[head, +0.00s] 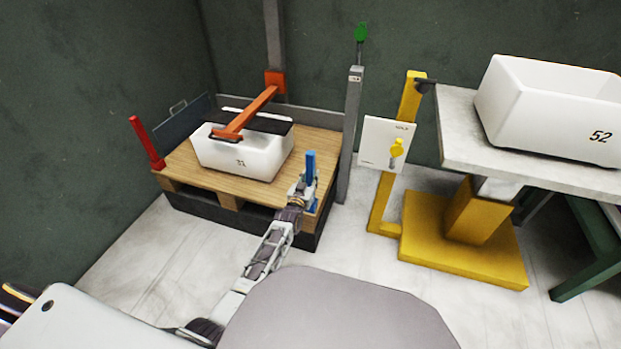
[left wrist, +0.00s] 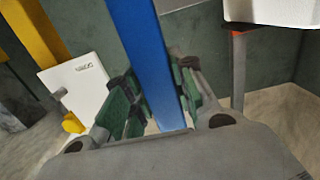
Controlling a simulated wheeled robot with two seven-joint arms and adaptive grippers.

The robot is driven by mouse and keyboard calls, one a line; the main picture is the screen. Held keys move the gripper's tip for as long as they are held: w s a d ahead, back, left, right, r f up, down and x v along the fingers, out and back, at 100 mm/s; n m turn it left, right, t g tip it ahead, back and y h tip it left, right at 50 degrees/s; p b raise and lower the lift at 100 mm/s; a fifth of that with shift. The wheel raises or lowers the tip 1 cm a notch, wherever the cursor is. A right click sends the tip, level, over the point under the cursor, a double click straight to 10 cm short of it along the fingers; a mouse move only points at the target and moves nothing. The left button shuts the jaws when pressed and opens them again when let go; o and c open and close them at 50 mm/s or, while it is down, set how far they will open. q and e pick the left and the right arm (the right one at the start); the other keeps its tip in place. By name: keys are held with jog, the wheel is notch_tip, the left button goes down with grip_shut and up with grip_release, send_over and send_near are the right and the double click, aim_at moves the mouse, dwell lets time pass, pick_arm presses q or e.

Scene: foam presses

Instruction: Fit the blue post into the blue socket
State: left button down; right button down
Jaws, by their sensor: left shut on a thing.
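The blue post (head: 310,166) stands nearly upright at the right front corner of the wooden pallet (head: 179,169). My left gripper (head: 302,188) is shut around it below its top. In the left wrist view the blue post (left wrist: 148,62) runs between the green-padded fingers of my left gripper (left wrist: 157,95). A little blue shows below the gripper in the head view; I cannot tell whether it is the post's lower end or the blue socket. The post's foot is mostly hidden, so I cannot tell if it sits in a socket. My right gripper is not in view.
A white box (head: 242,158) sits on the pallet under an orange arm (head: 247,112). A red post (head: 146,142) stands at the pallet's left corner. A grey pole (head: 350,140), white panel (head: 385,143) and yellow stand (head: 462,236) are to the right.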

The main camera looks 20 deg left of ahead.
pick_arm(q)
jog(key=shift+f, duration=0.15)
jog(key=c, duration=1.1)
grip_release()
jog(key=shift+f, duration=0.1)
jog(key=shift+s, duration=0.15)
jog(key=s, duration=1.1)
jog(key=shift+s+a+r, duration=0.2)
jog(key=shift+s+r, duration=0.15)
dwell(0.4)
